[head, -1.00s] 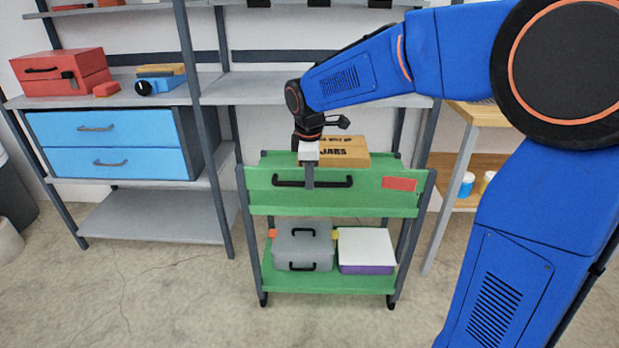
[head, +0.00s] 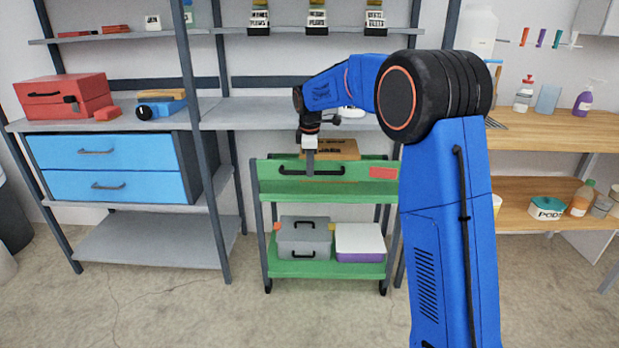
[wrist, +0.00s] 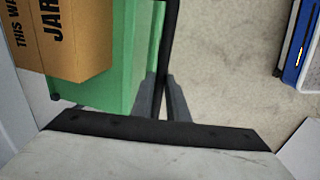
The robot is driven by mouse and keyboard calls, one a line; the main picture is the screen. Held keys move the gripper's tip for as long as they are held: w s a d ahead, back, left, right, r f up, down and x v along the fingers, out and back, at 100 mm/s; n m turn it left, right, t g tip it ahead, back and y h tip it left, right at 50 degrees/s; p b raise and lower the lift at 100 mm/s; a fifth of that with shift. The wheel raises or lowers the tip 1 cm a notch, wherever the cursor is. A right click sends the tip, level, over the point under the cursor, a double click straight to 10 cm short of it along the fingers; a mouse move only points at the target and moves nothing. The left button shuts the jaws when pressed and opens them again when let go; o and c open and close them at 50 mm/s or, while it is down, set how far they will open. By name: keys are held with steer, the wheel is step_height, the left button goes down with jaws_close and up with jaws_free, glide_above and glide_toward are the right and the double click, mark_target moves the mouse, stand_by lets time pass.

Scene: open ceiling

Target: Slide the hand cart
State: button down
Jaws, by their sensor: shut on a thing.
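The hand cart (head: 285,194) is green with dark grey posts and casters, and stands upright on the floor in front of the middle shelving bay. Its black handle (head: 338,171) runs across the front of the top tray. My gripper (head: 310,168) points down and is shut on the handle, left of its middle. In the wrist view, the fingers (wrist: 161,100) close around the dark handle bar (wrist: 169,48), beside the green tray (wrist: 116,85). The cart's right side is partly hidden behind my arm.
A cardboard box (head: 336,149) rides on the top tray. A grey case (head: 304,238) and a purple container with a white lid (head: 359,243) ride below. Blue drawers (head: 102,168) stand left, and a wooden bench (head: 555,130) right. The floor in front is clear.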

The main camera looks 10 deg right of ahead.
steer(key=shift+w+d, duration=0.2)
steer(key=shift+w, duration=0.65)
steer(key=shift+w+d, duration=0.2)
steer(key=shift+w, duration=0.6)
steer(key=shift+w+d, duration=0.2)
steer(key=shift+w, duration=0.65)
steer(key=c, duration=1.7)
jaws_free()
steer(key=shift+c, duration=0.2)
steer(key=s+r, duration=0.3)
steer(key=r, duration=1.4)
steer(key=shift+s+a, duration=0.15)
steer(key=shift+a, duration=0.25)
